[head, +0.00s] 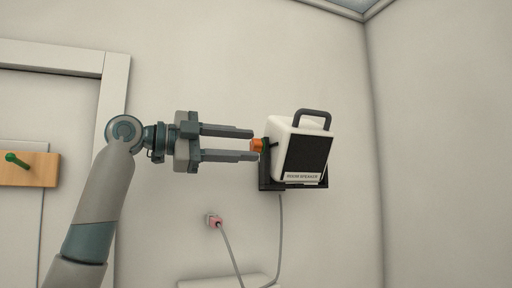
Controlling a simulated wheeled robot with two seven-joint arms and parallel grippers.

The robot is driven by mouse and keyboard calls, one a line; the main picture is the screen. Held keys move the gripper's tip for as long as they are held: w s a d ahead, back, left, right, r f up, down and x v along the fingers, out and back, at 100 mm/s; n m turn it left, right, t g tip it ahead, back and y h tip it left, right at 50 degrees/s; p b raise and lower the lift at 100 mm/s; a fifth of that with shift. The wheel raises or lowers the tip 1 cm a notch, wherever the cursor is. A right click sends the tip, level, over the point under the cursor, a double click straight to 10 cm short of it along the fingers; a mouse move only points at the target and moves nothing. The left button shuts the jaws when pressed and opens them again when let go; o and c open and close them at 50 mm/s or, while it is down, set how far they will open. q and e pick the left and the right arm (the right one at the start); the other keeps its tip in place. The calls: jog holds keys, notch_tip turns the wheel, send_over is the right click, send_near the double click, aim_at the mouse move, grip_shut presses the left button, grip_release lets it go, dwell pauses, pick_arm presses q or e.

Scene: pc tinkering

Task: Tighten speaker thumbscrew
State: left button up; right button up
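A white speaker (283,132) with a dark front grille and a dark top handle sits in a black wall bracket (273,186). An orange thumbscrew (257,145) sticks out from the left side of the bracket. My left gripper (255,144) points right at the thumbscrew, its two fingers apart above and below the screw's level. The fingertips end close to the screw; I cannot tell whether they touch it. My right gripper is not in view.
A grey cable hangs from the speaker. A pink plug (214,221) sits in a wall socket below, with its own cable. A white ledge (222,282) is at the bottom. A wooden board (40,170) with a green peg (16,160) is at the left. The wall right of the speaker is bare.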

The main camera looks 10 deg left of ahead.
pick_arm(q)
jog(key=shift+v, duration=2.65)
jog(key=shift+f+b, duration=0.1)
jog(key=shift+b, duration=0.2)
jog(key=b+v, duration=0.5)
jog(key=v, duration=0.7)
jog(key=shift+b, duration=0.4)
jog(key=shift+d, duration=0.1)
